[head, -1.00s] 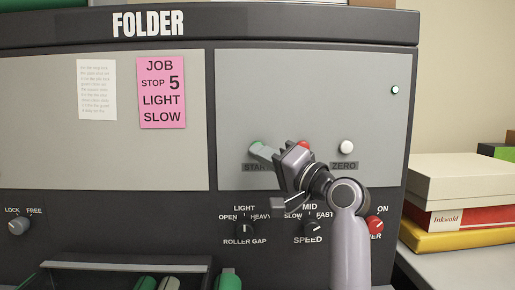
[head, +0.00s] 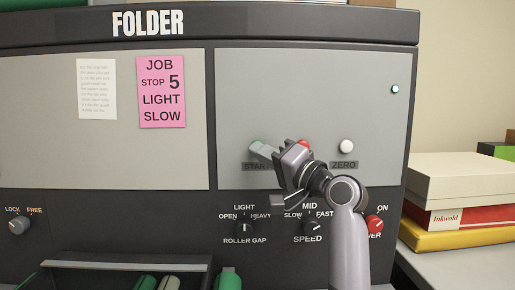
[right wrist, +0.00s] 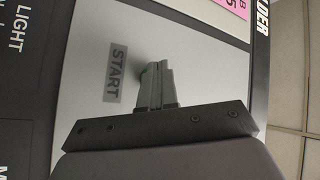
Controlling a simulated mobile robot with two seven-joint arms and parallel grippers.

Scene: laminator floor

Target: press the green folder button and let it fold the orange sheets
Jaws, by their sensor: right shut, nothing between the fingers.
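The folder (head: 110,70) is a dark machine with grey panels and fills most of the head view. I cannot tell whether the button is pressed in. My left gripper is not in view. No orange sheets show.
A red button (head: 304,144) is partly behind my gripper, and a white ZERO button (head: 346,147) is right of it. Below are the roller gap knob (head: 244,228), speed knob (head: 314,228) and red power knob (head: 375,224). Boxes (head: 460,180) stand at the right.

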